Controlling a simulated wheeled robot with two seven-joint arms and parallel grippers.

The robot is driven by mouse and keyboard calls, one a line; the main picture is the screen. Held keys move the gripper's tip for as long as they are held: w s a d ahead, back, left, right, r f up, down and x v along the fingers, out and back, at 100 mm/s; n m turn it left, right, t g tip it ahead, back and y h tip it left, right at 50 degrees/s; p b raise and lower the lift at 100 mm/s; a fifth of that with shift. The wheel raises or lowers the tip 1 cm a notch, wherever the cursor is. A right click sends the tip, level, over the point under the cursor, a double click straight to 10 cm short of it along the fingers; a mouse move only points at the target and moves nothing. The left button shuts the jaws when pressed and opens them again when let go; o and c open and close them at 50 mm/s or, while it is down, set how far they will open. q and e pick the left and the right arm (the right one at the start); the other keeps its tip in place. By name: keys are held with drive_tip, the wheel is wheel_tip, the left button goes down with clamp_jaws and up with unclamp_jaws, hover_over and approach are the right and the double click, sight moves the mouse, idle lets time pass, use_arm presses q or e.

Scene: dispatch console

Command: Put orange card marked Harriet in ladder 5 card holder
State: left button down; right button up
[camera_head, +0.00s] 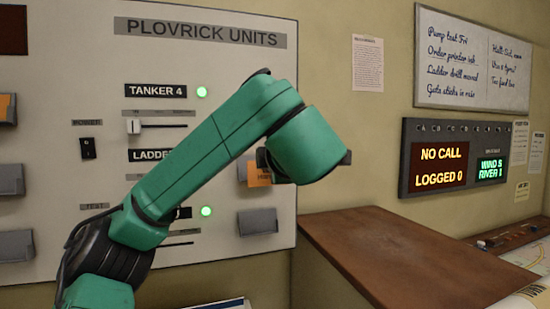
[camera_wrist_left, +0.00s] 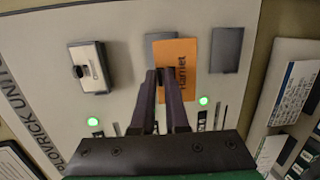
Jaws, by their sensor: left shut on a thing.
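The orange card (camera_wrist_left: 182,60) marked Harriet is held in my left gripper (camera_wrist_left: 161,76), whose two dark fingers are close together at its edge. In the head view the card (camera_head: 260,175) shows only partly, beneath my green left wrist. The grey ladder 5 card holder (camera_wrist_left: 154,42) is on the panel behind the card, which covers part of it. A piece of this holder (camera_head: 241,171) also shows left of the card in the head view. I cannot tell whether the card is inside the holder or in front of it. My right gripper is not in view.
Another grey holder (camera_wrist_left: 227,50) is beside the card; it is the lower holder (camera_head: 258,222) in the head view. A grey box with a black knob (camera_wrist_left: 88,68) is on the other side. A brown desk top (camera_head: 390,250) juts out right of the panel.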

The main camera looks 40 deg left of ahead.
use_arm(q)
drive_tip(key=a+r+p+x, duration=0.1)
drive_tip(key=r+p+x, duration=0.1)
drive_tip(key=x, duration=0.7)
drive_tip(key=shift+s+a, duration=0.15)
drive_tip(key=shift+s, duration=0.05)
drive_tip(key=c, duration=0.8)
unclamp_jaws()
drive_tip(key=shift+w+f, duration=0.1)
drive_tip(key=shift+c, duration=0.2)
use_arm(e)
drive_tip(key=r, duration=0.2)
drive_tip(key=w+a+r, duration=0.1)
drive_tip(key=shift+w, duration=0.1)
use_arm(q)
drive_tip(key=b+v, duration=0.5)
drive_tip(key=v, duration=0.9)
drive_tip(key=shift+s, duration=0.2)
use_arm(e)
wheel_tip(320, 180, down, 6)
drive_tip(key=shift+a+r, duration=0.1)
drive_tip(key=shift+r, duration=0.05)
